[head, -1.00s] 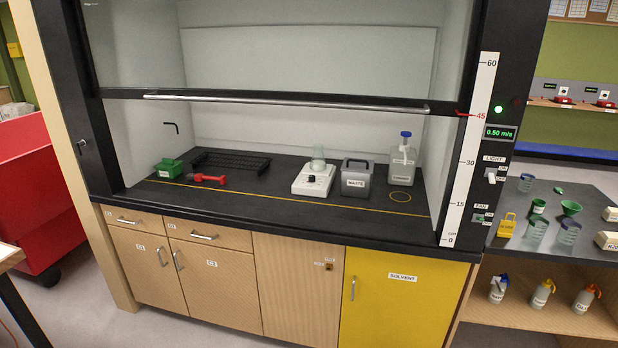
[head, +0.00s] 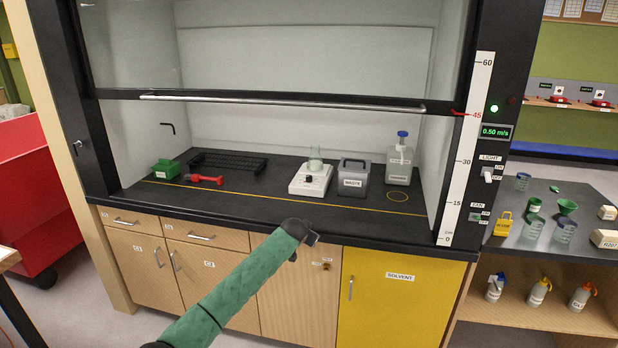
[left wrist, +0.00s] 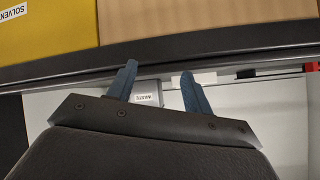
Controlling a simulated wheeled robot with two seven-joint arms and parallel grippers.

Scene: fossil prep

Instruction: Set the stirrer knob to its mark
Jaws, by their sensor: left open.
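The stirrer (head: 311,184) is a white unit on the black worktop inside the fume hood in the head view. Its small black knob (head: 309,179) is on the front; I cannot make out its mark or setting. A clear beaker (head: 315,160) stands on its top. My left gripper (head: 308,239) is in front of the hood's front edge, lower in the picture than the stirrer and apart from it. In the left wrist view its two blue fingers (left wrist: 159,70) are spread with nothing between them. My right gripper is not in view.
The grey waste box (head: 354,187) stands right of the stirrer; it also shows in the left wrist view (left wrist: 146,87). A bottle (head: 399,165) is farther right. A black rack (head: 228,163) and a red tool (head: 205,179) lie left. The raised sash bar (head: 280,102) crosses above.

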